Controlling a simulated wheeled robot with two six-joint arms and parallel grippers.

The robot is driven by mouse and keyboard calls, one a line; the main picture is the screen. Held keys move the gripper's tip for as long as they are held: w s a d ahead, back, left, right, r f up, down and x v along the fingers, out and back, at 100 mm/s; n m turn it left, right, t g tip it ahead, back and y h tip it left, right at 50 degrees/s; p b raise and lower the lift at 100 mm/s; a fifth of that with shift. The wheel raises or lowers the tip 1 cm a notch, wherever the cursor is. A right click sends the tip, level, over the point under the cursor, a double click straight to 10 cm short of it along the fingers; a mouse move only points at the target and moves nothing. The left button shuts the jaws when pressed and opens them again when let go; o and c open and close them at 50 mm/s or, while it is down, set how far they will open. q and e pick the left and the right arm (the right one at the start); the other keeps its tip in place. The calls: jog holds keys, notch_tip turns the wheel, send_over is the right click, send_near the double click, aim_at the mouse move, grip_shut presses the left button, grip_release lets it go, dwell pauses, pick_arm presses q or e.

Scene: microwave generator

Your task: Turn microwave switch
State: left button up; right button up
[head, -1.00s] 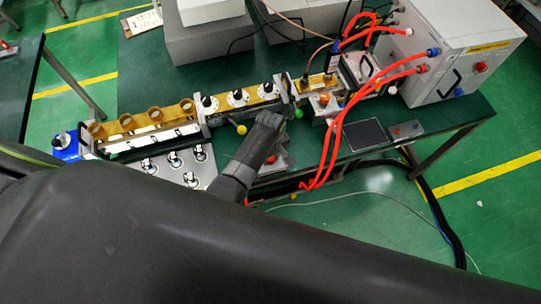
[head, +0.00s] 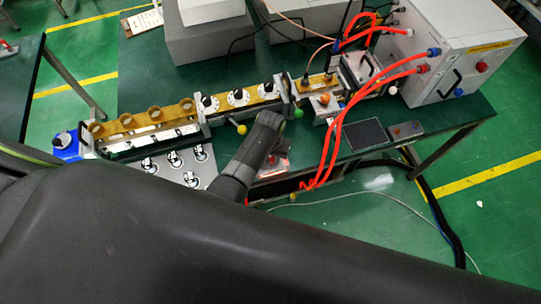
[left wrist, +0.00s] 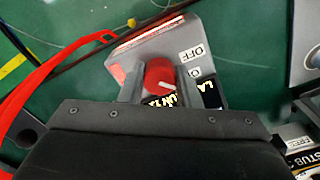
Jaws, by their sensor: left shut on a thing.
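The microwave switch is a grey box (left wrist: 185,50) with a red round knob (left wrist: 160,75) in the left wrist view. The knob has a white pointer line, and an OFF label is printed on the box beside it. My left gripper (left wrist: 160,86) has one finger on each side of the knob and is shut on it. In the head view the switch box (head: 275,169) shows only partly at the table's front edge. My left wrist hides much of it there. My right gripper is not in view.
A waveguide bench (head: 150,120) with dials and several rings runs along the green table. Red cables (head: 340,125) arch down to the right of my gripper from a white cabinet (head: 450,45). A flat dark panel (head: 365,135) lies right of the cables.

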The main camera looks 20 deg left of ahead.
pick_arm(q)
jog(key=shift+w+m, duration=0.1)
jog(key=shift+m, duration=1.3)
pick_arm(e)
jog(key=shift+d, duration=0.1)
pick_arm(q)
jog(key=o, duration=1)
